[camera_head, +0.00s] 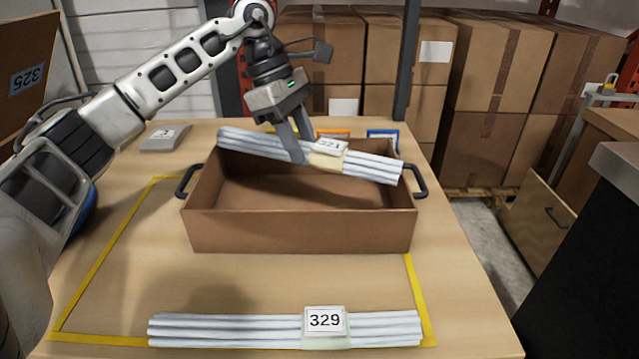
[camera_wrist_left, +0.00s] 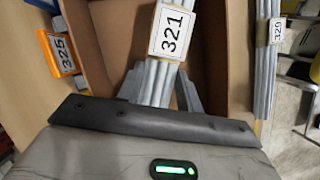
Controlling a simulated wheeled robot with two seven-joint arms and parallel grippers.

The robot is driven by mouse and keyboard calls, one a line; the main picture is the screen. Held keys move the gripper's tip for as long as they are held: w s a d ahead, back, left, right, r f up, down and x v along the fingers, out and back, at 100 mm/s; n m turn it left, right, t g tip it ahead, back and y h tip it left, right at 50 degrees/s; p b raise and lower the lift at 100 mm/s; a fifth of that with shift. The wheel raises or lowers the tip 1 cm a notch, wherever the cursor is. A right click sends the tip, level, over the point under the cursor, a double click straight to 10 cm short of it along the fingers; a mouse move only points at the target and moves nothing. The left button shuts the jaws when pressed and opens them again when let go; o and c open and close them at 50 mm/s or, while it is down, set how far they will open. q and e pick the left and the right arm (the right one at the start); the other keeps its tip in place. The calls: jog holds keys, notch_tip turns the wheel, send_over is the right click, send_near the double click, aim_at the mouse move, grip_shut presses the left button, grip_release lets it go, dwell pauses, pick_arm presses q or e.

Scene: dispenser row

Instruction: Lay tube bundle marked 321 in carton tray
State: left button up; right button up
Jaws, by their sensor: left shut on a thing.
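The tube bundle marked 321 (camera_head: 370,167) is a set of pale grey tubes with a cream band and a white label. My left gripper (camera_head: 298,158) is shut on it, left of the label. The bundle is held over the back part of the brown carton tray (camera_head: 300,232), tilted with its left end higher. The bundle and its 321 label (camera_wrist_left: 172,32) also show in the left wrist view, with the carton's inside behind. Whether the bundle touches the carton's rim I cannot tell. My right gripper is not in view.
A second tube bundle marked 329 (camera_head: 240,329) lies on the table in front of the carton, near the yellow tape line. A grey block (camera_head: 165,138) stands at the back left. An orange-framed 325 sign (camera_wrist_left: 62,54) stands behind the carton. Dark handles stick out at the carton's ends.

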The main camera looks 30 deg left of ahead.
aim_at(278, 139)
pick_arm(q)
jog(key=f, duration=0.4)
jog(key=shift+s+f, duration=0.3)
jog(key=shift+s, duration=0.05)
jog(key=shift+w+f, duration=0.1)
jog(key=shift+f, duration=2.05)
jog(key=shift+f+b, duration=0.2)
jog(key=shift+b, duration=0.15)
jog(key=o, duration=1)
jog(key=shift+o, duration=0.2)
jog(key=shift+r, duration=0.15)
jog(key=p+v, duration=0.1)
jog(key=v, duration=1.1)
